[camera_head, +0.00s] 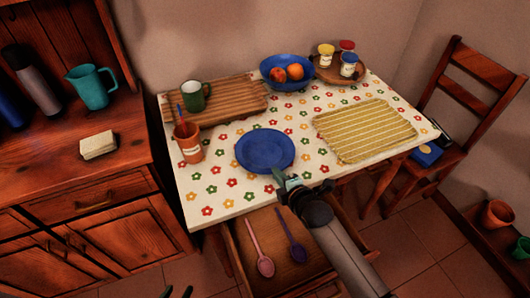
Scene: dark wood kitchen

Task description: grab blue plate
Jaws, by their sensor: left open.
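The blue plate (265,150) lies flat on the flowered tablecloth, near the table's front edge. My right gripper (281,181) is at the plate's near rim, its arm coming in from the lower right. Its fingertips are small and partly hidden, so I cannot tell whether they are apart or touch the rim. My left gripper (178,292) shows only as two dark, separated fingertips at the bottom edge. It is open, with nothing visible between the tips, well away from the plate.
An orange cup with utensils (188,142) stands left of the plate, and a yellow striped mat (365,130) lies right. A blue fruit bowl (287,71) is behind. Below the table edge, an open drawer (247,244) holds pink and purple spoons.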

